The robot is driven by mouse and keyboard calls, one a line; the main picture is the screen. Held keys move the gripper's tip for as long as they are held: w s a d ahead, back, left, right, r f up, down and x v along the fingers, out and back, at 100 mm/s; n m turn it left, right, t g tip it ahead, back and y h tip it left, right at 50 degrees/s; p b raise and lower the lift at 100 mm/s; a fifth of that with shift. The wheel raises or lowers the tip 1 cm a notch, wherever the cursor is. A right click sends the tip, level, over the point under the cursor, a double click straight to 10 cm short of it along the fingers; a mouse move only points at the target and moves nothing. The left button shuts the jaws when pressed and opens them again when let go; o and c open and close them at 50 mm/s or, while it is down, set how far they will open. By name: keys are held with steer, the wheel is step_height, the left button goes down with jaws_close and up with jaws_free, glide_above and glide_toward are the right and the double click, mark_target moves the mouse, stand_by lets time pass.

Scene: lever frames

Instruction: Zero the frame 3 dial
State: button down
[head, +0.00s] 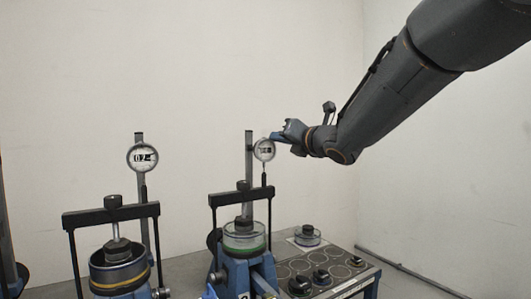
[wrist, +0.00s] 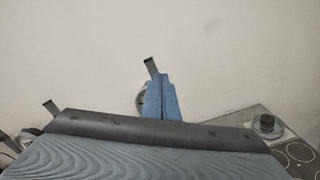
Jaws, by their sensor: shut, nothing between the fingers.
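The dial (head: 264,150) on the right-hand lever frame is a round white-faced gauge on a dark post, with a small dark display too small to read. The frame's own number cannot be read clearly. My gripper (head: 275,137) is shut and empty, its blue fingertips at the upper right rim of this dial; I cannot tell whether they touch it. In the wrist view my shut blue fingers (wrist: 160,97) cover most of the dial (wrist: 140,102), leaving only its left edge visible.
A second lever frame with a dial (head: 143,157) stands to the left, and part of another shows at the left edge. A low table (head: 340,291) with round recesses, dark weights (head: 320,277) and a clear dish (head: 308,236) stands at the right. The wall behind is bare.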

steer(key=shift+a+f+b, duration=0.1)
steer(key=shift+f+b, duration=0.2)
steer(key=shift+b, duration=0.55)
steer(key=shift+r, duration=0.2)
steer(key=b+v, duration=0.1)
steer(key=v, duration=0.5)
steer(key=shift+d+r, duration=0.25)
steer(key=shift+r, duration=0.15)
steer(key=shift+w+f, duration=0.1)
